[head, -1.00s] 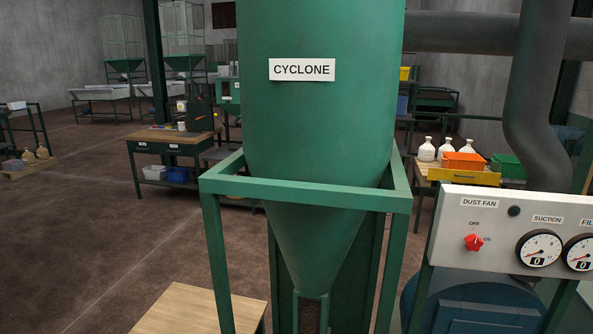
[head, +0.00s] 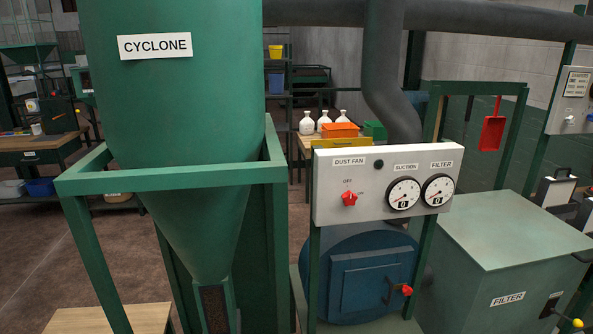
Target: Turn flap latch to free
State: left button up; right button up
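Neither of my grippers is in view. No part is labelled as a flap latch, so I cannot tell for sure which one it is. A dark blue drum (head: 330,250) has a square door (head: 368,286) on its front, with a thin handle and red knob (head: 406,290) at the door's right edge. A grey-green box labelled FILTER (head: 500,262) stands to its right. A lever with a yellow knob (head: 577,323) sticks out of that box's front at the lower right corner.
The green cyclone (head: 180,110) in its frame fills the left. A grey panel (head: 330,205) with a red DUST FAN switch (head: 349,198) and two gauges stands above the drum. A wooden surface (head: 108,319) is at lower left. Open floor (head: 40,245) lies left of the cyclone.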

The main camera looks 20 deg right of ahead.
aim_at(406, 290)
jog(key=z, duration=1.5)
